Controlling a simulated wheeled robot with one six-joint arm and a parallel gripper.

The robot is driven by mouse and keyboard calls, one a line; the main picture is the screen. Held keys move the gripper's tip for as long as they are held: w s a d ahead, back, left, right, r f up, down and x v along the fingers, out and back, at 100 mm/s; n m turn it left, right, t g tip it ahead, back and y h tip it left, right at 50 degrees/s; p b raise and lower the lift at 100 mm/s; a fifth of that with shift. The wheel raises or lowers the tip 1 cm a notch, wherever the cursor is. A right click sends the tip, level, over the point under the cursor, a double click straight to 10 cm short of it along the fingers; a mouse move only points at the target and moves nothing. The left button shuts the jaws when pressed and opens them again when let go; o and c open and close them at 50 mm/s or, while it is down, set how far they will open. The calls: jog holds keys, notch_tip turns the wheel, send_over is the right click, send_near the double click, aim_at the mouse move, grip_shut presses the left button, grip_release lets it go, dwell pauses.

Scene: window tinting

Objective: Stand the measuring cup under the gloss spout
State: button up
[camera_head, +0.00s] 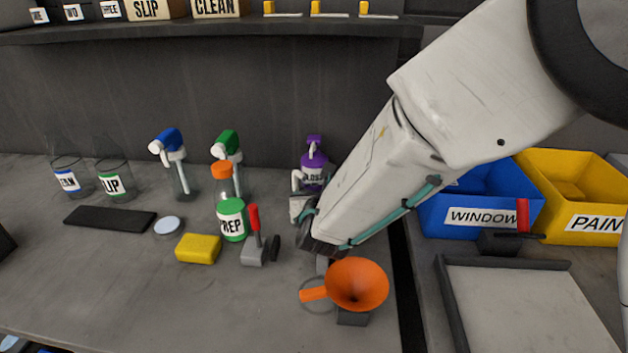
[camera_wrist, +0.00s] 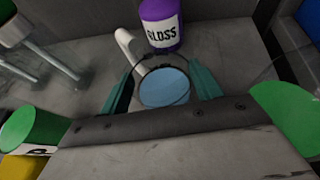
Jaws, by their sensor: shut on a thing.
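My gripper (camera_wrist: 163,75) is shut on the measuring cup (camera_wrist: 165,88), a clear round cup with a dark rim and a pale blue round area inside. The teal fingers are on its left and right sides. The purple GLOSS bottle (camera_wrist: 161,30) stands just beyond the cup, and its white spout (camera_wrist: 128,45) reaches down to the cup's far left rim in the picture. I cannot tell whether the spout's end is over the opening. In the head view the purple bottle (camera_head: 314,170) stands at the back, left of my arm, which largely hides the gripper and cup.
Left stand a green-labelled PREP bottle (camera_head: 232,221), a yellow sponge (camera_head: 198,249), a red-handled tool (camera_head: 254,237) and blue (camera_head: 169,142) and green (camera_head: 229,143) spray heads. An orange funnel (camera_head: 357,284) stands nearer. WINDOW (camera_head: 440,215) and PAINT (camera_head: 570,218) bins are right.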

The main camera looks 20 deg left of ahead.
jog(key=w, duration=0.1)
jog(key=w+a, duration=0.1)
jog(key=w, duration=0.1)
jog(key=w+a, duration=0.1)
jog(key=shift+w+f, duration=0.15)
jog(key=shift+w, duration=0.05)
jog(key=shift+x, duration=1.65)
jog(key=shift+c, duration=1)
jog(key=o, duration=1.3)
jog(key=shift+s, duration=0.1)
jog(key=v, duration=1.2)
